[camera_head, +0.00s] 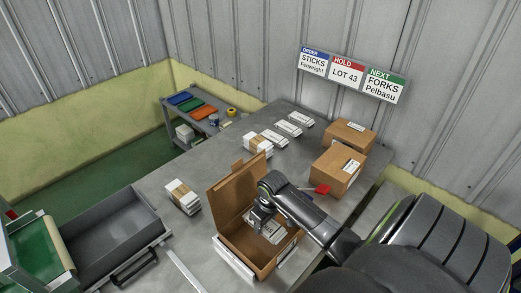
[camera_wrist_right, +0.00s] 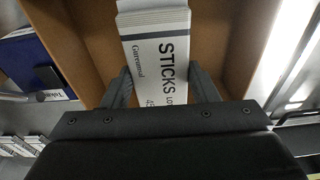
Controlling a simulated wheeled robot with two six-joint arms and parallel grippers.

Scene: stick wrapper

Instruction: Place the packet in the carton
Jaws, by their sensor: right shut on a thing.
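The open brown carton (camera_head: 222,203) stands on the grey table with its flaps up, and its brown inside wall (camera_wrist_right: 235,40) shows in the right wrist view. My right gripper (camera_head: 258,222) reaches down into the carton from the right. In the right wrist view its two fingers (camera_wrist_right: 163,92) are shut on a white packet (camera_wrist_right: 155,50) with a grey band, printed "STICKS". The packet is between the carton walls. Whether it touches the carton floor cannot be told. White labelled surfaces (camera_head: 272,233) show inside the carton beside the gripper. My left gripper is not in view.
Banded white packets (camera_head: 182,197) (camera_head: 258,145) and flat white packets (camera_head: 288,128) lie on the table. Two closed cartons (camera_head: 347,136) (camera_head: 336,172) stand behind right, near a red object (camera_head: 322,189). A grey tray (camera_head: 110,232) is at left.

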